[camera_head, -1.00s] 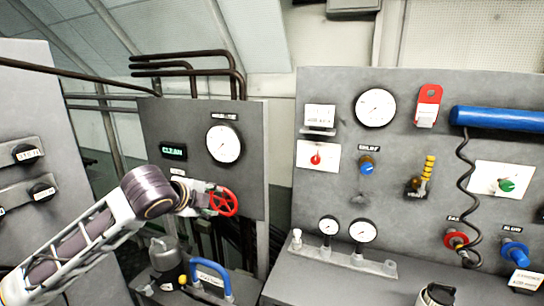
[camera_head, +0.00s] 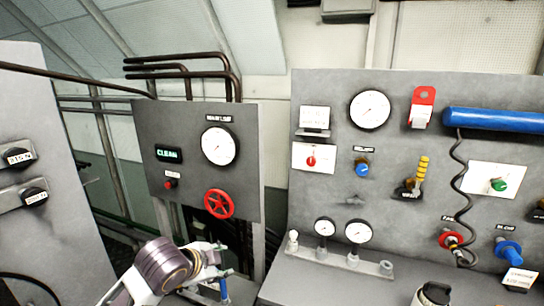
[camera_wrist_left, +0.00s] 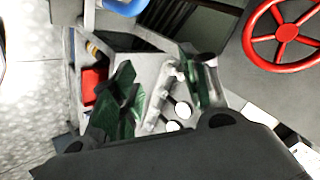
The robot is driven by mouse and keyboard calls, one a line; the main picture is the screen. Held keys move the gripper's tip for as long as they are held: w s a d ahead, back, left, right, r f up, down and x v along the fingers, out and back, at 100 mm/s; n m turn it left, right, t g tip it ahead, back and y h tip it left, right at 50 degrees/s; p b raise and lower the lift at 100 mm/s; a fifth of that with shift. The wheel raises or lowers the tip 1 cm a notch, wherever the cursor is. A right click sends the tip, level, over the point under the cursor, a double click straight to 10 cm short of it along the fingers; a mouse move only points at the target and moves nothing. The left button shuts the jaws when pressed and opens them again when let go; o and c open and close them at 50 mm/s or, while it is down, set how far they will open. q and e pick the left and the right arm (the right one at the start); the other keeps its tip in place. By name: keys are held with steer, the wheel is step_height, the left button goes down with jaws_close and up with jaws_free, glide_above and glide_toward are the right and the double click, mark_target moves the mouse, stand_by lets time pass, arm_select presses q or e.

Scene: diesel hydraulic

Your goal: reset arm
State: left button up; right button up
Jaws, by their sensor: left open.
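My left gripper (camera_head: 222,261) is at the bottom of the head view, below the grey panel (camera_head: 152,190) that carries the red handwheel. It is open, with nothing seen between its fingers. The red handwheel (camera_head: 219,204) is above the gripper and apart from it. The wheel also shows at the upper right of the left wrist view (camera_wrist_left: 287,33). In that view a dark part of the gripper fills the bottom. My right gripper is in neither view.
A wide panel (camera_head: 330,205) on the right holds gauges, knobs and a blue cylinder (camera_head: 500,120). A grey cabinet (camera_head: 40,110) stands at the left.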

arm_select(q)
steer(key=s+a+f+n+g+y, duration=0.15)
steer(key=s+a+f+n, duration=0.35)
steer(key=s+f, duration=0.55)
steer(key=s+a+f+n+g+y, duration=0.1)
steer(key=s+a+f+n+g, duration=0.2)
steer(key=s+f+n, duration=0.65)
steer(key=s+f+m+g, duration=0.1)
steer(key=s+f, duration=0.1)
steer(key=f, duration=1.5)
steer(key=s+f+m+g, duration=0.1)
steer(key=s+f, duration=0.2)
steer(key=f, duration=1.5)
steer(key=s+a+f, duration=0.2)
steer(key=s+f, duration=0.7)
steer(key=s, duration=0.2)
steer(key=s+a+f+g, duration=0.1)
steer(key=s+a+f, duration=0.1)
steer(key=s+f, duration=0.8)
steer(key=shift+s, duration=0.4)
steer(key=shift+y, duration=0.25)
